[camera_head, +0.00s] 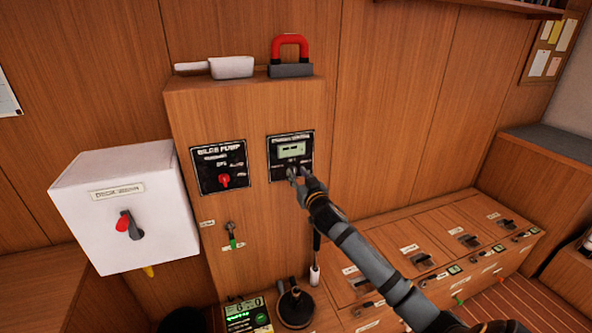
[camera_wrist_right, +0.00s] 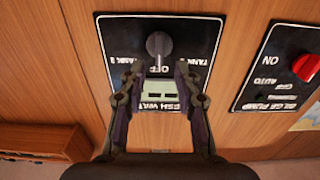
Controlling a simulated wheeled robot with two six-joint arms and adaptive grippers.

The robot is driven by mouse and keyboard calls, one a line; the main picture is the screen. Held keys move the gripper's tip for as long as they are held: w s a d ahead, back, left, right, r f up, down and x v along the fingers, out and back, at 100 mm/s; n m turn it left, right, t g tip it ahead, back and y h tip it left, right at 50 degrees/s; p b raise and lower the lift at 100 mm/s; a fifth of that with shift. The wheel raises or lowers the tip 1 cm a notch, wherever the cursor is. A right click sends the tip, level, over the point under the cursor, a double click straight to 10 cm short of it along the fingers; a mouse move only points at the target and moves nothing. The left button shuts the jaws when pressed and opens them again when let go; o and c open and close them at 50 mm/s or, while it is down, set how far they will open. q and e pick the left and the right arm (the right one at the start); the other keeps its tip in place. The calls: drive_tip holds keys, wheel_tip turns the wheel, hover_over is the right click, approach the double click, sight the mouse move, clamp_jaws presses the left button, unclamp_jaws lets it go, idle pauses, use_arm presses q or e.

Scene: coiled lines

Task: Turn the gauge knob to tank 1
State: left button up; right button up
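The black gauge panel (camera_head: 275,160) is on the front of the wooden cabinet, with a small pale display. Its dark gauge knob (camera_wrist_right: 159,44) shows in the right wrist view, where the panel appears upside down. The knob points toward the OFF label, between two TANK labels. My right gripper (camera_wrist_right: 158,72) is open in front of the panel, its fingertips apart on either side of the knob's line. The knob is not clearly between them, and I cannot tell whether they touch it. In the head view the right gripper (camera_head: 298,173) partly hides the panel's lower part. My left gripper is not in view.
The bilge pump panel (camera_head: 207,182) with a red knob is left of the gauge panel. A white switch box (camera_head: 80,190) juts out farther left. A keyed switch (camera_head: 231,235) sits below. A red-handled block (camera_head: 290,70) and white tool (camera_head: 232,67) lie on the cabinet top.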

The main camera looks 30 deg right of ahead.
drive_tip(key=shift+x, duration=1.15)
drive_tip(key=shift+c, duration=0.4)
clamp_jaws()
drive_tip(key=shift+n+p, duration=0.3)
drive_tip(key=n+p, duration=0.1)
drive_tip(key=n, duration=0.1)
drive_tip(key=n+p, duration=0.1)
drive_tip(key=n, duration=0.1)
drive_tip(key=shift+a, duration=0.3)
drive_tip(key=shift+w+a+f+n+p, duration=0.15)
drive_tip(key=shift+n+p, duration=0.2)
drive_tip(key=shift+n, duration=0.7)
drive_tip(key=shift+s+a+f+n+p, duration=0.1)
drive_tip(key=shift+n+p, duration=0.25)
drive_tip(key=shift+n, duration=1)
